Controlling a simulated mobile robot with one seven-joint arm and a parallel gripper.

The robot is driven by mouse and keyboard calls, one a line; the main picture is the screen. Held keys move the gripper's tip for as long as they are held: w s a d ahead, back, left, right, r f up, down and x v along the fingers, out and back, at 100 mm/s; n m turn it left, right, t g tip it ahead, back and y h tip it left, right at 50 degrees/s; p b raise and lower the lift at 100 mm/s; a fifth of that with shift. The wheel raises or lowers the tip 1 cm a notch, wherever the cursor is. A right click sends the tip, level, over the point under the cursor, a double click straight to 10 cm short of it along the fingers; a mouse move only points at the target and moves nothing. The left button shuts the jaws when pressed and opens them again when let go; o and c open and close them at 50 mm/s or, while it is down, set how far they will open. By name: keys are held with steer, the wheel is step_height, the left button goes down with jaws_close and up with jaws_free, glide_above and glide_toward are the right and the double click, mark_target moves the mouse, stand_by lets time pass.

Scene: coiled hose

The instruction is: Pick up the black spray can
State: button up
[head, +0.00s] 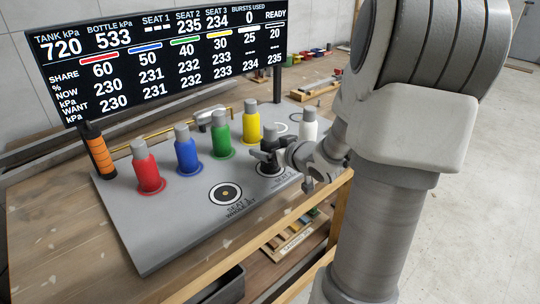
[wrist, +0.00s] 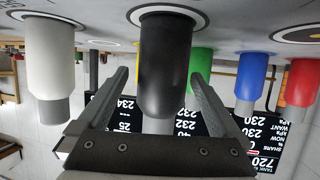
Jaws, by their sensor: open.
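The black spray can (head: 270,144) stands upright on the grey board, at the near right of the row of cans, partly hidden by my gripper. In the wrist view, which is upside down, the black can (wrist: 165,62) fills the middle, with its grey cap toward my palm. My gripper (head: 265,160) is open at the can. In the wrist view my gripper (wrist: 160,75) has one finger on each side of the can, with visible gaps beside it. The can's base rests on a ringed seat.
Red (head: 148,172), blue (head: 187,155), green (head: 221,138) and yellow (head: 251,127) cans stand left and behind. A white can (head: 309,127) stands close on the right. An empty ringed seat (head: 225,194) lies in front. A display (head: 160,65) rises behind the board.

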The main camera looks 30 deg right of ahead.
mark_target(265, 147)
steer(key=x, duration=0.3)
steer(key=shift+a+f+b, duration=0.1)
steer(key=shift+b, duration=0.25)
steer(key=shift+c, duration=0.3)
jaws_close()
